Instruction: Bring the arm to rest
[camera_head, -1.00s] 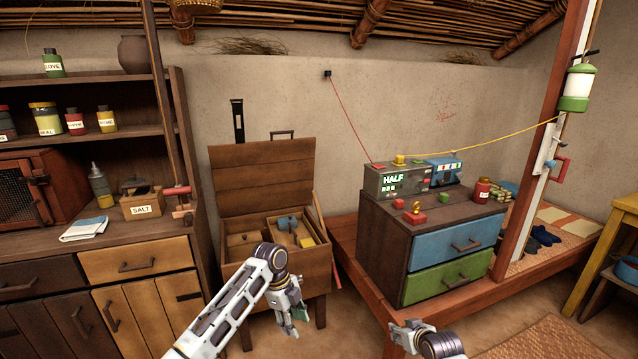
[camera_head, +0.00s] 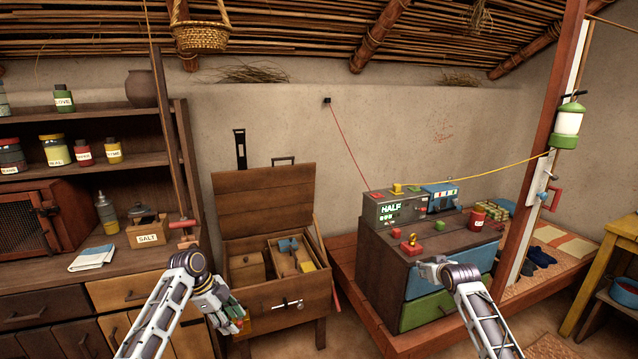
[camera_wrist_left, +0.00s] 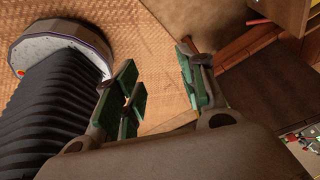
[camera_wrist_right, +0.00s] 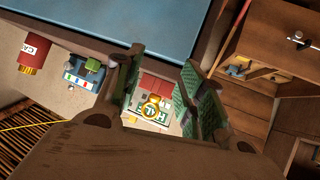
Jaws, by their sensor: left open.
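My left gripper (camera_head: 236,318) hangs low in front of the wooden chest in the head view. In the left wrist view its green-padded fingers (camera_wrist_left: 160,92) stand apart with nothing between them. My right gripper (camera_head: 430,271) is in front of the dark cabinet with a blue and a green drawer. In the right wrist view its fingers (camera_wrist_right: 166,98) are spread and hold nothing. The grey device with the HALF display (camera_wrist_right: 152,112) shows beyond them. Both arms are bent in front of me, apart from each other.
The chest (camera_head: 262,190) has its lid up and compartments inside. The cabinet (camera_head: 376,270) carries the grey device, red blocks and a red jar (camera_head: 477,217). A shelf unit (camera_head: 60,205) stands at left, a post (camera_head: 540,150) and a yellow table (camera_head: 600,270) at right.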

